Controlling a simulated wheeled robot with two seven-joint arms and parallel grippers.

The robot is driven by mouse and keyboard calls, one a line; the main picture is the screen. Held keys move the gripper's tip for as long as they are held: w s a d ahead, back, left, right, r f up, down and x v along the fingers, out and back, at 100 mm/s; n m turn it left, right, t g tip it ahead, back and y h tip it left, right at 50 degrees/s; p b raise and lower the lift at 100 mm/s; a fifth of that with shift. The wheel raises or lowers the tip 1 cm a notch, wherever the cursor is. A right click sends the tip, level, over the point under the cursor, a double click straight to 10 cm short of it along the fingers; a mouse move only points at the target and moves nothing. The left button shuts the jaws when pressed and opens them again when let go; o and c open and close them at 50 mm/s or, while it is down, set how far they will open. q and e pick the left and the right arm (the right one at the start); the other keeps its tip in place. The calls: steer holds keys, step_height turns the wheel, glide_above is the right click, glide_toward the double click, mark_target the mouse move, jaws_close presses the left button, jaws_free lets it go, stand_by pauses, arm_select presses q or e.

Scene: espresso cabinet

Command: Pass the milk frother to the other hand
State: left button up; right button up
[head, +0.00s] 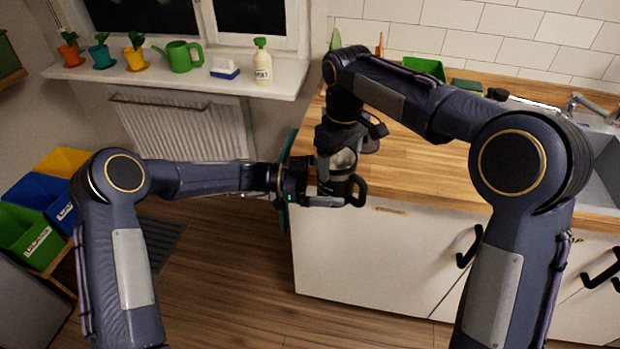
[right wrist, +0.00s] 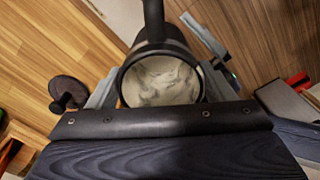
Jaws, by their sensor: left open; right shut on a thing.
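The milk frother (head: 342,178) is a dark cup with a pale, shiny part and a black handle. It is held in the air at the counter's front left corner. My right gripper (head: 348,142) comes from above and is shut on it. In the right wrist view, the frother (right wrist: 160,80) shows its open round mouth with a marbled white-grey inside, between the fingers, handle toward the top. My left gripper (head: 322,188) is open, level, and close against the frother from the left. One of its fingers shows below the cup; whether it touches is unclear.
The wooden counter (head: 430,165) with white cabinets lies behind and right. A dark round object (right wrist: 68,93) with a knob shows beside the frother in the right wrist view. A windowsill with pots and a green watering can (head: 180,57) is at the back left. Coloured bins (head: 40,200) stand left.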

arm_select(q)
steer(key=shift+s+d, duration=0.1)
steer(key=shift+d, duration=0.95)
steer(key=c, duration=1.1)
steer(key=shift+r, duration=0.1)
steer(key=shift+c, duration=1.2)
arm_select(e)
steer(key=o, duration=1.7)
steer(key=shift+o, duration=0.2)
